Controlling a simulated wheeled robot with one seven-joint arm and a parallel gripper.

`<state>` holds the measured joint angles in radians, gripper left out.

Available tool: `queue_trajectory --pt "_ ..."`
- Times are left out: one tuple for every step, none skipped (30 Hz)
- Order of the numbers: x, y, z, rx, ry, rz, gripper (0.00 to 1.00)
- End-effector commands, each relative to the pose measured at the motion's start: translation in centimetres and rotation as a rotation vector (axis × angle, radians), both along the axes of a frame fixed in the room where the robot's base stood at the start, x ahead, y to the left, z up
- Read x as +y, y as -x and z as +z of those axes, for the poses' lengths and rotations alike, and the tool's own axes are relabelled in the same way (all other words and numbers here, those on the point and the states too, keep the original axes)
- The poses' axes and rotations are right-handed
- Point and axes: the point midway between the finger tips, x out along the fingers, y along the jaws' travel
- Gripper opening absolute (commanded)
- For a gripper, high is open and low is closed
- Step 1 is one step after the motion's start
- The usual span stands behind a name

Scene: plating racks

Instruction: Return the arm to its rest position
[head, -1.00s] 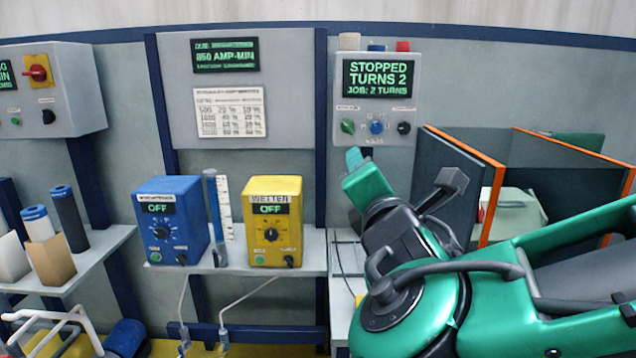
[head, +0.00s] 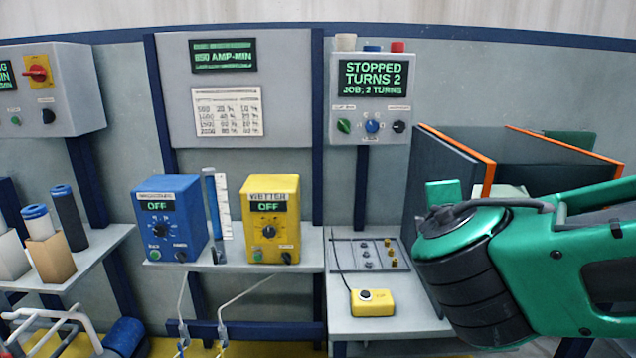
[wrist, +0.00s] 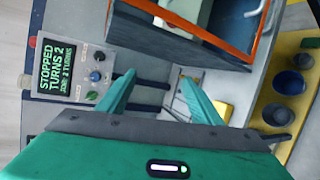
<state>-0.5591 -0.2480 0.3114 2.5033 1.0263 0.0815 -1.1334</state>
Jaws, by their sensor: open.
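My green arm reaches in from the right in the head view, in front of the orange-edged dark enclosure. My gripper (wrist: 157,92) shows in the wrist view with its two green fingers spread apart and nothing between them. In the head view its fingers are mostly hidden behind my arm. In the wrist view, the control box reading "STOPPED TURNS 2" (wrist: 70,70) is to the left of the fingers. It also shows on the wall in the head view (head: 370,95).
Blue (head: 170,220) and yellow (head: 270,220) boxes, both reading "OFF", stand on the middle shelf. The orange-edged enclosure (head: 450,165) stands close behind my arm.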

Motion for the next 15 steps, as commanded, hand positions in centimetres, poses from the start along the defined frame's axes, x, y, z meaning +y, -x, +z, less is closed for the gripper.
queue_trajectory --pt "-2.6 0.3 -1.2 0.031 -0.068 -0.08 0.59" --pt "-4.0 0.6 -2.0 0.05 -0.114 -0.127 0.59" --pt "-5.8 1.1 -3.1 0.074 -0.176 -0.193 0.59" --pt "-7.0 1.6 -3.9 0.091 -0.223 -0.244 0.59" --pt "-8.3 2.2 -4.7 0.108 -0.271 -0.296 0.59" --pt "-9.9 3.0 -5.7 0.13 -0.336 -0.367 0.59" --pt "-11.0 3.7 -6.6 0.145 -0.384 -0.42 0.59" --pt "-12.1 4.4 -7.3 0.159 -0.431 -0.473 0.59" --pt "-13.3 5.5 -8.3 0.175 -0.493 -0.544 0.59" --pt "-14.3 6.3 -9.0 0.188 -0.541 -0.599 0.59" --pt "-15.0 7.2 -9.7 0.2 -0.586 -0.653 0.59" --pt "-16.0 8.4 -10.5 0.212 -0.649 -0.727 0.59" --pt "-16.7 9.3 -11.1 0.221 -0.695 -0.78 0.59" --pt "-17.2 10.3 -11.7 0.231 -0.739 -0.834 0.59" --pt "-17.9 11.6 -12.4 0.241 -0.799 -0.908 0.59"
